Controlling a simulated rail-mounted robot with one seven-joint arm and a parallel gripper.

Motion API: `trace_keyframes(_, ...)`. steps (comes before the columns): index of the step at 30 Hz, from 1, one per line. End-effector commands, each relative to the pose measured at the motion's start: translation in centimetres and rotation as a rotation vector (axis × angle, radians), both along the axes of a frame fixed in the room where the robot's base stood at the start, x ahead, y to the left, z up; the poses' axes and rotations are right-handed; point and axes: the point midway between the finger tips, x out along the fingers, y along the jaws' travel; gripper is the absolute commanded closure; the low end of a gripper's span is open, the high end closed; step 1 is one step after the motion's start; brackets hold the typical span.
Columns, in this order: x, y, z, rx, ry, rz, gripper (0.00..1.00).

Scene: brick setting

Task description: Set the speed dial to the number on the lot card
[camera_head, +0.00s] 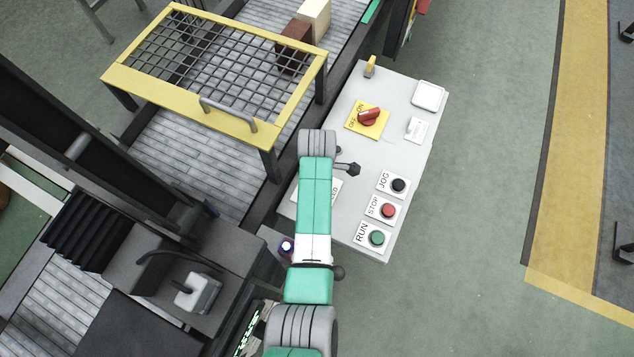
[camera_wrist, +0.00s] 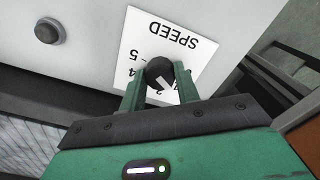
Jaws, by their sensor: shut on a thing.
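The speed dial is a round black knob (camera_wrist: 160,70) with a pale pointer mark, on a white SPEED plate (camera_wrist: 150,32) seen upside down in the wrist view. My gripper (camera_wrist: 160,88) has one finger on each side of the knob and is shut on it. The digits 5, 4 and 2 show in part near the knob; the others are hidden by my fingers, and I cannot tell which number the pointer meets. In the head view, my arm covers the knob and most of the SPEED plate (camera_head: 333,187). I cannot make out a readable lot card.
The panel (camera_head: 352,215) carries JOG (camera_head: 398,185), STOP (camera_head: 388,210) and RUN (camera_head: 376,238) buttons, a red rotary switch (camera_head: 369,117) on a yellow plate, and a small white label (camera_head: 417,129). A yellow-framed mesh guard (camera_head: 235,125) stands over the conveyor to the left.

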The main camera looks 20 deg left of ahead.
Motion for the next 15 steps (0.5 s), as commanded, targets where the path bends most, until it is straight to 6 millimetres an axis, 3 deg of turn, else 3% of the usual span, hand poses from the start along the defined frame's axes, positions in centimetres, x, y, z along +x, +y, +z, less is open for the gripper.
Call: trace_keyframes(15, -0.04, 0.02, 0.28, 0.000, 0.001, -0.364, 0.91)
